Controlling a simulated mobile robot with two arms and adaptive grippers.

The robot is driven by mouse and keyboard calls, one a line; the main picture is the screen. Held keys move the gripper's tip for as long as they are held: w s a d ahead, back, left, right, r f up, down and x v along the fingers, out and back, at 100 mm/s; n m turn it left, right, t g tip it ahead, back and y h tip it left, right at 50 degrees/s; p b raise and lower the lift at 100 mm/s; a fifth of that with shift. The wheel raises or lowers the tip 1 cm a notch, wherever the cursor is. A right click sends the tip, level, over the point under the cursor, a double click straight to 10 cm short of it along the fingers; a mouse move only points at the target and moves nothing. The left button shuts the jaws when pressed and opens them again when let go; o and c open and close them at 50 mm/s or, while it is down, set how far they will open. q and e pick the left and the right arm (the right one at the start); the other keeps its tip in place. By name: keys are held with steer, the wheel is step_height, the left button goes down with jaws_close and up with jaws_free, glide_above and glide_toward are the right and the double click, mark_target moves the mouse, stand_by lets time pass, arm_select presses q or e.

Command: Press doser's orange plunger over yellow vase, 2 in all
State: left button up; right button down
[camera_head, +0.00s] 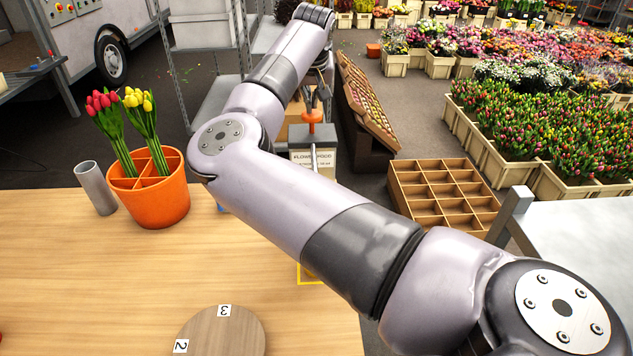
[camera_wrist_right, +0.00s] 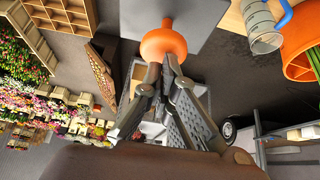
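The doser (camera_head: 314,150), a grey-topped box labelled FLOWER FOOD, stands beyond the table's far edge as the head camera sees it. Its orange plunger (camera_head: 312,115) sticks up from the top; the knob also shows large in the right wrist view (camera_wrist_right: 163,43). My right gripper (camera_head: 314,98) is at the knob, its fingertips together against or just off the top (camera_wrist_right: 168,57); contact is hard to tell. Nothing shows between the fingers. No yellow vase is visible; my right arm hides the area under the doser. My left gripper is out of view.
A yellow outline (camera_head: 312,281) on the table is partly hidden by my arm. An orange bucket (camera_head: 150,205) with red and yellow tulips and a grey tube (camera_head: 95,187) stand left. A round wooden disc (camera_head: 225,335) lies in front. A wooden divided crate (camera_head: 443,196) is at right.

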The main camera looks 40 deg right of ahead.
steer(key=shift+f+b, duration=1.2)
steer(key=shift+f, duration=0.5)
steer(key=shift+r+p, duration=2.15)
steer(key=shift+r, duration=1.45)
steer(key=shift+f, duration=0.1)
